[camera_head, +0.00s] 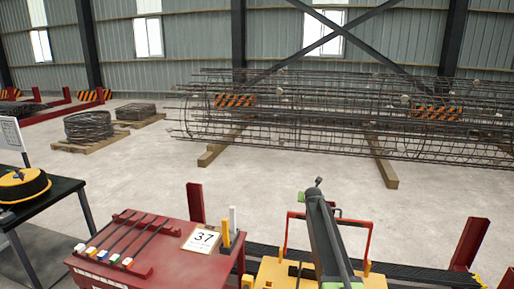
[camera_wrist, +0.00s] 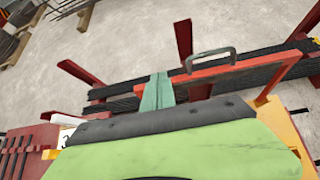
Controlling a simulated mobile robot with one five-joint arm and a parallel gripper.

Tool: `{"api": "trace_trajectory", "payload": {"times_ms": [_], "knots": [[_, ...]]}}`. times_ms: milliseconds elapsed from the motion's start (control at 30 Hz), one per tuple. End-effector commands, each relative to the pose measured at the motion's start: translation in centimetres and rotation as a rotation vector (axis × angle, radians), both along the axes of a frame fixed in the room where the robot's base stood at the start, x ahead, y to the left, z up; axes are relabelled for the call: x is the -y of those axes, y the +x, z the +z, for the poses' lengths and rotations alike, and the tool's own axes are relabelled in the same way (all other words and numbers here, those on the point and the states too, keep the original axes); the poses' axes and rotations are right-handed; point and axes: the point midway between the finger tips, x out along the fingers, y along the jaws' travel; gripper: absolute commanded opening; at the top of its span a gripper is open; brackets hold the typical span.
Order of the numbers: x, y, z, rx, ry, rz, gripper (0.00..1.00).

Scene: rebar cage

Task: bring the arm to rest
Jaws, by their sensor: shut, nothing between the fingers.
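My gripper (camera_wrist: 157,92) shows in the wrist view as two green fingers lying side by side with no gap, shut and empty. The fingers point away over a red frame with a grey handle (camera_wrist: 210,58), with nothing held. I cannot tell whether they touch the frame. In the head view my arm (camera_head: 325,240) stands at the lower middle, in front of the red frame (camera_head: 366,240). My fingers cannot be made out clearly there.
A red bench (camera_head: 165,262) with several tools and a card marked 37 (camera_head: 202,240) stands left of my arm. Dark bars (camera_head: 415,270) lie between red posts (camera_head: 470,243). A rebar cage (camera_head: 340,115) rests on timbers farther back. Open concrete floor (camera_head: 120,185) lies between.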

Motion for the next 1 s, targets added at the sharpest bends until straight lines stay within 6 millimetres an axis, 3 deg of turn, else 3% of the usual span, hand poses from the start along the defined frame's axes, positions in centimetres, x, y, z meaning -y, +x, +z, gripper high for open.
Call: {"api": "trace_trajectory", "payload": {"times_ms": [33,167,267,400,600,733,833,1000], "knots": [[-1.3,-3.4,-0.7,-0.024,0.063,-0.035,0.00],[-4.5,-11.6,-3.2,-0.113,0.323,-0.230,0.00],[-6.6,-19.3,-5.3,-0.196,0.575,-0.487,0.00],[-8.6,-29.7,-7.8,-0.284,0.895,-0.955,0.00],[-9.8,-42.0,-9.7,-0.272,1.187,-1.731,0.00],[-10.1,-46.4,-10.0,-0.153,1.262,-2.186,0.00],[-10.2,-47.4,-10.1,-0.045,1.283,-2.417,0.00],[-10.0,-47.7,-10.1,0.056,1.315,-2.563,0.00]]}}
